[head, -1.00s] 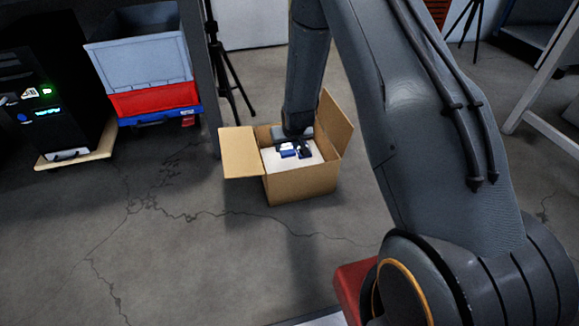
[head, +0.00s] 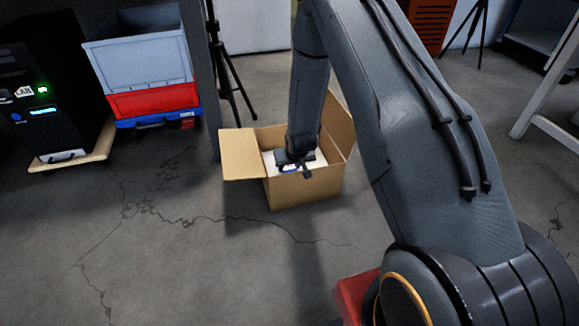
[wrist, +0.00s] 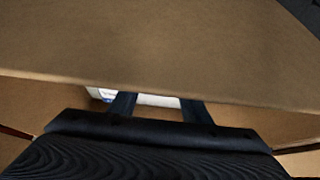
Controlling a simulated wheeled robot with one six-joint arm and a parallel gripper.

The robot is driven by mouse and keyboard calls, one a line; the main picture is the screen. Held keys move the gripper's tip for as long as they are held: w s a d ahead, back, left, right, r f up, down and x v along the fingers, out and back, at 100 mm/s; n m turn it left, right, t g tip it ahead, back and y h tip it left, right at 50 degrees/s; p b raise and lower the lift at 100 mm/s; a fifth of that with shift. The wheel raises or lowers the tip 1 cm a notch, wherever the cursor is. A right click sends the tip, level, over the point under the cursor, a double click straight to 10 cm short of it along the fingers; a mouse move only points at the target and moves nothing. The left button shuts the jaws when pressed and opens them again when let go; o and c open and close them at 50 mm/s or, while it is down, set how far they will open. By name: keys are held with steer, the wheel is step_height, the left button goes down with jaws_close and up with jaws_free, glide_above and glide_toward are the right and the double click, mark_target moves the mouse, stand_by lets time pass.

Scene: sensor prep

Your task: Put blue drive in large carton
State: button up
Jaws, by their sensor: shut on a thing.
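The large carton (head: 305,193) stands on the floor with its flaps open, one spread to the left and one raised at the right. My gripper (head: 299,168) points down inside the carton opening and is shut on the blue drive (head: 289,169), which is mostly hidden by the gripper and the carton's front wall. In the wrist view, my gripper's two dark fingers (wrist: 158,99) reach under a cardboard edge (wrist: 160,60) that fills the upper part. Whether the drive touches the white surface inside cannot be told.
Stacked grey and red crates (head: 142,58) stand at the left beside a dark cabinet (head: 40,105) on a wooden board. A black tripod (head: 232,75) stands behind the carton. The cracked floor (head: 190,260) in front is clear.

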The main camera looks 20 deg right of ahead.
steer(key=o, duration=1.1)
steer(key=shift+f, duration=0.1)
steer(key=p+v, duration=0.6)
steer(key=v, duration=0.6)
steer(key=shift+r, duration=0.2)
